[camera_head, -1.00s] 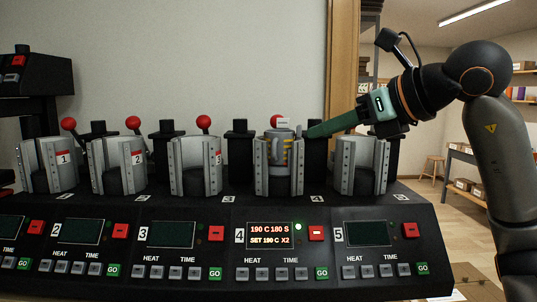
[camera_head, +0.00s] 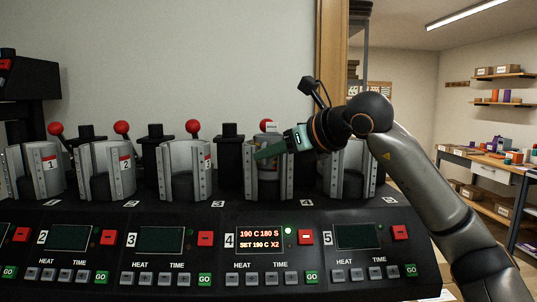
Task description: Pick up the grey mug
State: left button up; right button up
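The grey mug (camera_head: 268,174) sits in the open clamp of press station 4 (camera_head: 289,172). My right gripper (camera_head: 258,155) reaches in from the right, and its green fingers lie across the front of the mug's upper part. They hide much of the mug, including the handle side. Whether the fingers touch or grip the mug cannot be told. My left gripper is not in view.
Station 3 (camera_head: 172,168) stands to the left and station 5 (camera_head: 337,168) to the right, close beside the mug. Red-knobbed levers rise behind the clamps. The station 4 display (camera_head: 259,239) is lit. A workbench (camera_head: 488,168) stands at the far right.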

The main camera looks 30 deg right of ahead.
grip_shut()
dwell(1.4)
